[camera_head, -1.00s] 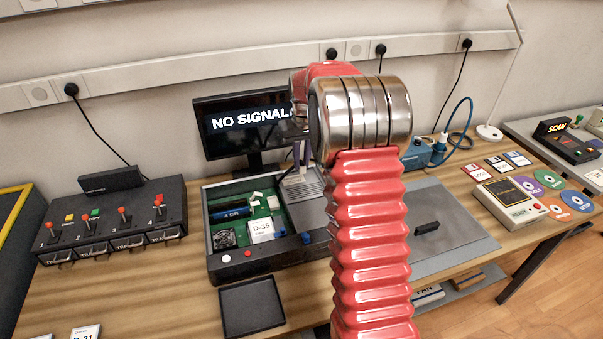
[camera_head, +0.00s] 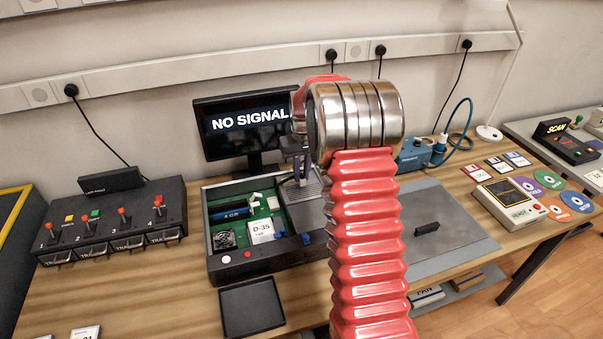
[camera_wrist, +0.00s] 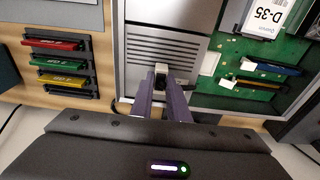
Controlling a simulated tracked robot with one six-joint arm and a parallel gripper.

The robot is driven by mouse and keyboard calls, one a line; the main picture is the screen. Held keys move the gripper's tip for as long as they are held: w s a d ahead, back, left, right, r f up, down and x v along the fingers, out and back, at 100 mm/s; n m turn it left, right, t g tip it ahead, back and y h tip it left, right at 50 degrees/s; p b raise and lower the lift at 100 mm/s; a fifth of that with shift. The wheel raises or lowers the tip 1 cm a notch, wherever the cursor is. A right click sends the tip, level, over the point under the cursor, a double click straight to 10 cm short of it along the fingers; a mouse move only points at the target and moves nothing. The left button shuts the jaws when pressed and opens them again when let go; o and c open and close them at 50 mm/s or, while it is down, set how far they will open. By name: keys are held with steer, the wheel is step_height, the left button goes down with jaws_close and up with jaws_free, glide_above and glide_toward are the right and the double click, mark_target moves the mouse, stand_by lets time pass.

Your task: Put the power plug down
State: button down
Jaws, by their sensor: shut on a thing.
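My gripper (camera_wrist: 160,82) has two purple fingers, seen in the wrist view. They are shut on a small dark and pale thing at their tips, which I take to be the power plug (camera_wrist: 160,70). Most of the plug is hidden by the fingers. It is over the near edge of a grey slatted housing (camera_wrist: 165,42) in the open computer case. I cannot tell if it touches anything. In the head view the fingers (camera_head: 302,170) show left of my red arm, above the right part of the case (camera_head: 240,268); the plug cannot be made out there.
A green board (camera_wrist: 230,75) with a white D-35 block (camera_wrist: 267,18) lies beside the housing. A rack holds red, green and yellow modules (camera_wrist: 60,63). A monitor (camera_head: 225,138) stands behind the case. A black tray (camera_head: 252,306) is in front. A grey mat (camera_head: 455,222) lies right.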

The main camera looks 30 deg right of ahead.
mark_target(303, 180)
steer(key=shift+f, duration=0.55)
steer(key=c, duration=1.7)
jaws_free()
steer(key=r, duration=0.4)
steer(key=s+r, duration=0.1)
steer(key=r, duration=0.8)
steer(key=shift+s+a, duration=0.15)
steer(key=shift+s, duration=0.1)
